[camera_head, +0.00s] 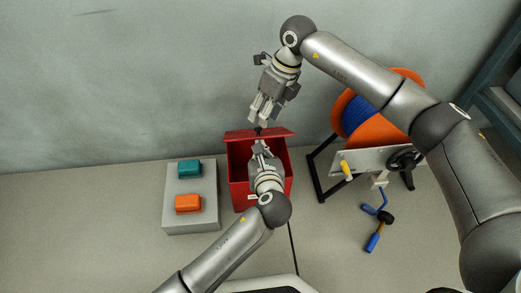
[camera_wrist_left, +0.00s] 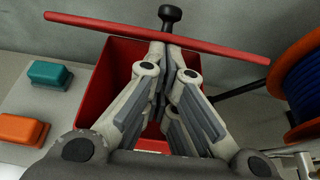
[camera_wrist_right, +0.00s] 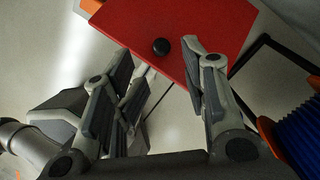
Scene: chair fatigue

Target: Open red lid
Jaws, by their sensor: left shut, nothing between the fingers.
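The red box (camera_head: 237,177) stands open, its inside partly visible. Its red lid (camera_head: 283,132) is raised along the far side; it appears nearly edge-on in the left wrist view (camera_wrist_left: 225,48). The lid's black knob (camera_wrist_left: 171,14) sticks out on the far side; it shows in the right wrist view (camera_wrist_right: 160,47). My left gripper (camera_head: 259,147) is shut and empty over the box opening, with its tips close to the lid's near side; contact is unclear. My right gripper (camera_head: 259,119) is open beyond the lid, with the knob in view between its fingers, not gripped.
A grey block (camera_head: 190,218) left of the box carries a teal piece (camera_head: 189,168) and an orange piece (camera_head: 188,203). An orange reel (camera_head: 378,135) with blue winding stands on a frame to the right. A grey wall (camera_head: 130,80) rises behind.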

